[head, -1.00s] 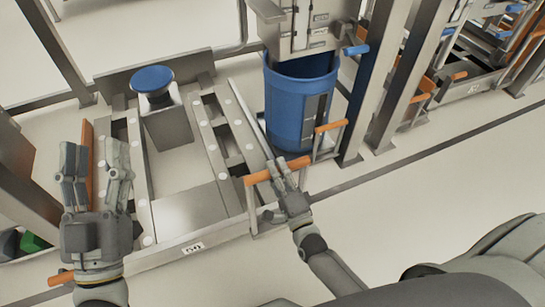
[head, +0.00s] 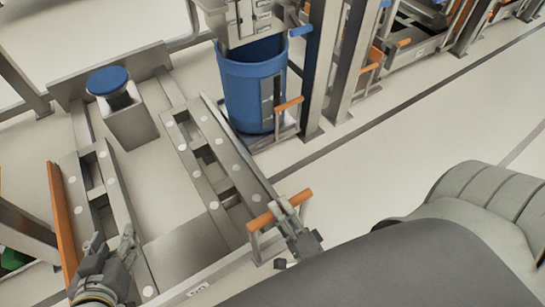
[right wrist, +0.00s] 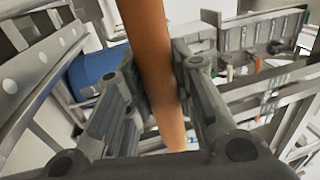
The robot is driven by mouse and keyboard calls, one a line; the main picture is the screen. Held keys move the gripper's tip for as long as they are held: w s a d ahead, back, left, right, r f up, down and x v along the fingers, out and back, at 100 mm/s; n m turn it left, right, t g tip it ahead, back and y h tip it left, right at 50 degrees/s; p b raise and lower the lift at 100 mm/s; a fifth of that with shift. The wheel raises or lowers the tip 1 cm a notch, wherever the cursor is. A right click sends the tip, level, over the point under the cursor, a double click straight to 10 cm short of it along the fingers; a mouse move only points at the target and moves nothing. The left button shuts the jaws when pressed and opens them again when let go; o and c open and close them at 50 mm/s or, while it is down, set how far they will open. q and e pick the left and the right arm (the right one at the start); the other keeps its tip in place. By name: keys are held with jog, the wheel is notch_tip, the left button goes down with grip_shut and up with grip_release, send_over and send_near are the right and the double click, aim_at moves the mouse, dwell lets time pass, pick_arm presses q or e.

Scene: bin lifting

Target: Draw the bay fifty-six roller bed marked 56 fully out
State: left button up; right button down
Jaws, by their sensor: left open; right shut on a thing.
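The roller bed (head: 225,170) is a grey metal frame with two roller-studded side rails, lying in the bay. A small label (head: 197,290) is on its front edge, too small to read surely. An orange handle (head: 280,210) stands at its right front corner. My right gripper (head: 292,222) is shut around this handle, and the orange bar (right wrist: 155,75) runs between its fingers in the right wrist view. My left gripper (head: 112,240) is open at the bed's left front, beside the left rail (head: 110,190). A left front handle is not visible.
A blue bin (head: 250,90) stands right of the bed, with its own orange handle (head: 289,103). A blue-topped post (head: 120,105) rises behind the bed. An orange bar (head: 62,220) runs along the left. Steel uprights (head: 325,70) stand at right; open floor (head: 420,130) lies beyond.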

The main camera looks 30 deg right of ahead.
jog(key=shift+s+f, duration=0.1)
jog(key=shift+s, duration=0.3)
jog(key=c, duration=1.2)
grip_release()
jog(key=s+f, duration=0.2)
jog(key=s, duration=0.9)
jog(key=shift+s+d, duration=0.25)
jog(key=shift+s, duration=0.1)
jog(key=shift+f, duration=0.1)
